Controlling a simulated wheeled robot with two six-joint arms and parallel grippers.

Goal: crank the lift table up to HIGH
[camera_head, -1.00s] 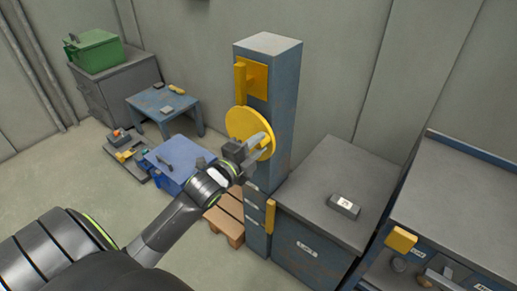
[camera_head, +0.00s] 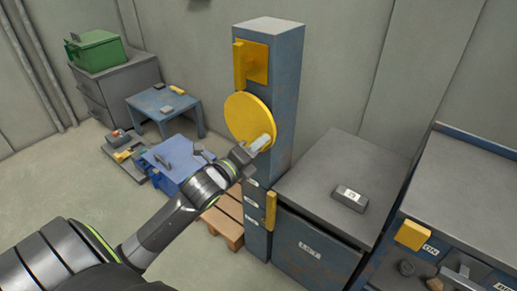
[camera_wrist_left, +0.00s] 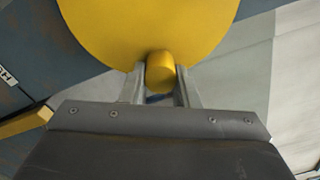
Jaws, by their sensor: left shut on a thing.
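The yellow crank wheel (camera_head: 247,118) is on the side of the tall blue column (camera_head: 282,95). My left gripper (camera_head: 258,146) is shut on the yellow crank knob (camera_wrist_left: 160,72) near the wheel's lower edge. The left wrist view shows one finger on each side of the knob. The grey-topped lift table (camera_head: 325,150) stands right of the column, with a labelled blue front. A yellow pointer (camera_head: 270,211) sits low by the column, near small white labels; their text is too small to read in the head view. My right gripper is not in view.
A grey block (camera_head: 349,196) lies on the lift table. A bench with a yellow handle (camera_head: 413,235) stands at right. A blue box (camera_head: 180,165), a wooden pallet (camera_head: 224,222) and a small blue table (camera_head: 165,103) are left of the column. Open floor lies at left.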

